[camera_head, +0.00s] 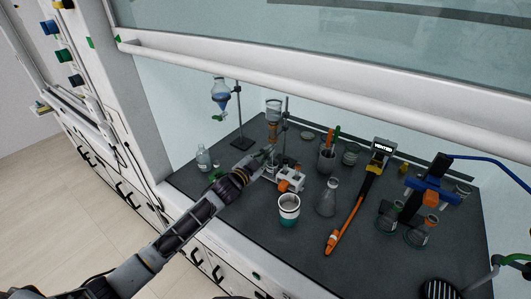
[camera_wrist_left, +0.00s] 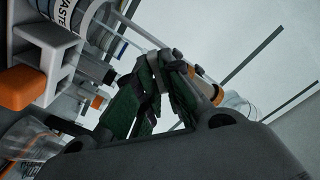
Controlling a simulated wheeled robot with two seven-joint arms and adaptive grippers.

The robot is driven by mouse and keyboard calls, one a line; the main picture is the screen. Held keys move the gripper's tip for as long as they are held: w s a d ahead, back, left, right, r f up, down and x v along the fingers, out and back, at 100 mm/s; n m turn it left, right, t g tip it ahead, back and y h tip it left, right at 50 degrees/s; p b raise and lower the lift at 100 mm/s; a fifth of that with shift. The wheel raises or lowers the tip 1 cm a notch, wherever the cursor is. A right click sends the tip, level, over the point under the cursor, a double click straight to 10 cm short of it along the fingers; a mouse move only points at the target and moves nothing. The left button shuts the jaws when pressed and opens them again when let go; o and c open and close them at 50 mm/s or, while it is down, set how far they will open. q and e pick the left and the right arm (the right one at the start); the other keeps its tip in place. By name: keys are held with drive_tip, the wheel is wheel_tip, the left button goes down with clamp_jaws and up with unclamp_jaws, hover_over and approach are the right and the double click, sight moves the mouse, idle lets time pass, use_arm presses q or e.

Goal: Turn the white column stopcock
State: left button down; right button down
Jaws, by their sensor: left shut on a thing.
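The column (camera_head: 273,112), with a tan-orange band of filling, stands upright on a stand in the fumehood. My left gripper (camera_head: 266,156) reaches in from the lower left to the foot of this column. In the left wrist view the dark green fingers of my left gripper (camera_wrist_left: 163,82) are closed together on a small pale part, which I take to be the white column stopcock. The fingers cover most of it, so its handle angle cannot be told. My right gripper is in neither view.
A white rack with orange parts (camera_head: 290,180) stands close right of my gripper, with a white-and-green cup (camera_head: 288,210) in front. A separating funnel (camera_head: 220,97) hangs behind left.

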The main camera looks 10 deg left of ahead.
use_arm(q)
drive_tip(key=m, duration=1)
drive_tip(key=shift+d+f, duration=0.1)
drive_tip(key=shift+f, duration=0.05)
idle(0.4)
drive_tip(key=c, duration=1.6)
unclamp_jaws()
drive_tip(key=shift+o, duration=0.2)
drive_tip(key=shift+s, duration=0.15)
drive_tip(key=shift+s, duration=0.1)
drive_tip(key=v, duration=1.1)
drive_tip(key=shift+s, duration=0.25)
drive_tip(key=shift+f, duration=0.1)
